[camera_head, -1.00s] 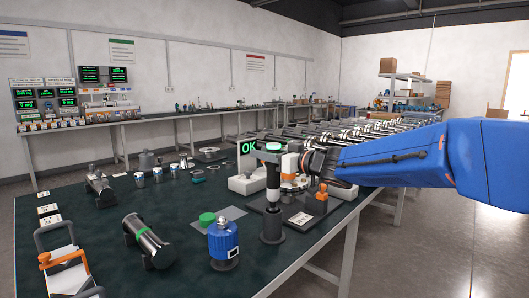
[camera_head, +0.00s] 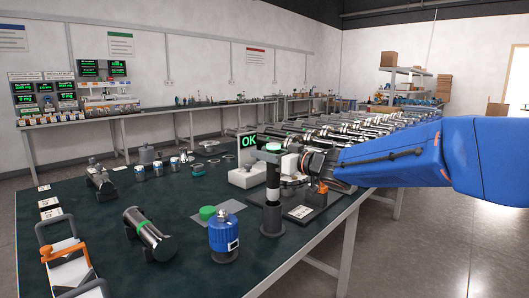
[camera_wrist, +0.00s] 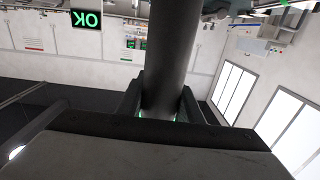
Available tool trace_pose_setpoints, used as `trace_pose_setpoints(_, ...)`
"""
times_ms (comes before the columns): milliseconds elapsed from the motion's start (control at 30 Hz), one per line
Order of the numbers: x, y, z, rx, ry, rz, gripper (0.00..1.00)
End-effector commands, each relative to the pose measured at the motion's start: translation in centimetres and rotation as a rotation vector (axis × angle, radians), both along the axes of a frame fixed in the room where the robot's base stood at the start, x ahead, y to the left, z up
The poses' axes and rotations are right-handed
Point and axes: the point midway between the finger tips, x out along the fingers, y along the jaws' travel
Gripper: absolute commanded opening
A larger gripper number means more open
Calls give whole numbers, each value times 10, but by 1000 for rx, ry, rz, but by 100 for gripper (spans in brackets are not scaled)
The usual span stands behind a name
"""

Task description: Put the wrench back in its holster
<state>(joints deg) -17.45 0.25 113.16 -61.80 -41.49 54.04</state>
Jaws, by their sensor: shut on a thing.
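The wrench (camera_head: 273,168) is an upright black cylinder with a green-lit top and a white band low down. My gripper (camera_head: 291,163) is shut on it, reaching in from the right. The black round holster (camera_head: 272,222) stands on the dark bench directly below the wrench. The wrench's lower end lines up with the holster's mouth; I cannot tell how deep it is in. In the wrist view the wrench (camera_wrist: 170,60) rises as a dark shaft between the fingers of my gripper (camera_wrist: 160,112). The holster is hidden in that view.
A blue canister (camera_head: 223,240) stands close left of the holster. A green cap (camera_head: 207,213) lies on a grey mat, and a steel cylinder with a green band (camera_head: 147,234) lies further left. A lit OK sign (camera_head: 248,142) and a fixture stand close behind.

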Motion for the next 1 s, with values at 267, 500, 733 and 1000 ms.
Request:
trace_pose_setpoints(267,0,0,-5,0,-1,1,8)
trace_pose_setpoints(500,0,0,-11,1,-1,0,8)
trace_pose_setpoints(733,0,0,-16,0,-1,0,8)
trace_pose_setpoints(1000,0,0,-22,1,-1,0,8)
